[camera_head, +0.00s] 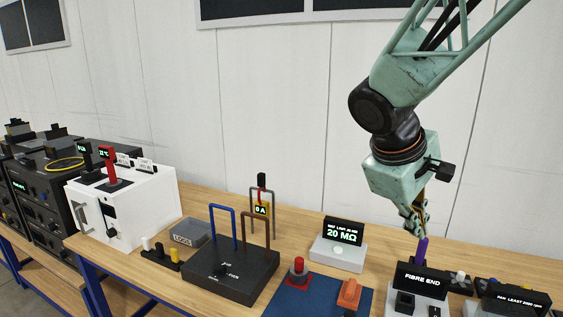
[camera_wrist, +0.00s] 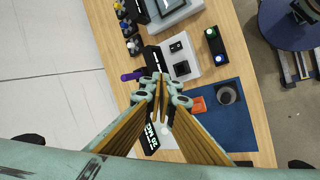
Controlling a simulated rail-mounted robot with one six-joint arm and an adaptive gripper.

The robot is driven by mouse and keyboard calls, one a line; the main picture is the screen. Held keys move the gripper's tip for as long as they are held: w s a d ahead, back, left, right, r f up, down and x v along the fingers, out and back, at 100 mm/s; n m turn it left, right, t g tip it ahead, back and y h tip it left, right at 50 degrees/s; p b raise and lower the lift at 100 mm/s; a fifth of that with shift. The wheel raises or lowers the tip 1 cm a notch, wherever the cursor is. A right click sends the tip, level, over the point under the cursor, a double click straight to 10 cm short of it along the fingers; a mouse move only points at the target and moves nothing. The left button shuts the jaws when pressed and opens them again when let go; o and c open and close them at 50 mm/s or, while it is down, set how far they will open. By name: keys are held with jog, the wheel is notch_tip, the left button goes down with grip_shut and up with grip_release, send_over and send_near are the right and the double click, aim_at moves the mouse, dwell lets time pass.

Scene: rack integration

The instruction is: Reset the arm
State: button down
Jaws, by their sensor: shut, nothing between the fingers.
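My gripper (camera_head: 418,222) hangs from the arm at the right of the head view, fingers pointing down over the bench. In the wrist view its fingertips (camera_wrist: 162,88) are together, with nothing visible between them. A purple upright piece (camera_head: 421,250) stands just below the fingertips in the head view, behind the FIBRE END display (camera_head: 422,281). In the wrist view the purple piece (camera_wrist: 132,76) lies to the left of the fingertips, apart from them.
The 20 MΩ display (camera_head: 343,232) stands left of my gripper. A blue mat (camera_head: 322,302) carries a red-topped button (camera_head: 298,268) and an orange block (camera_head: 349,293). Wire hoops rise from a black box (camera_head: 230,275). A white oven-like box (camera_head: 125,205) stands left. Air above the bench is clear.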

jog(key=s+a+r+m+y, duration=0.1)
jog(key=s+a+m+y, duration=0.1)
jog(key=s, duration=1.2)
jog(key=s+a+r+m+t+y, duration=0.1)
jog(key=s+a+m+y, duration=0.2)
jog(key=s+a, duration=0.4)
jog(key=shift+s+r+m+b, duration=0.3)
jog(key=shift+s+m, duration=0.6)
jog(key=shift+s, duration=2.75)
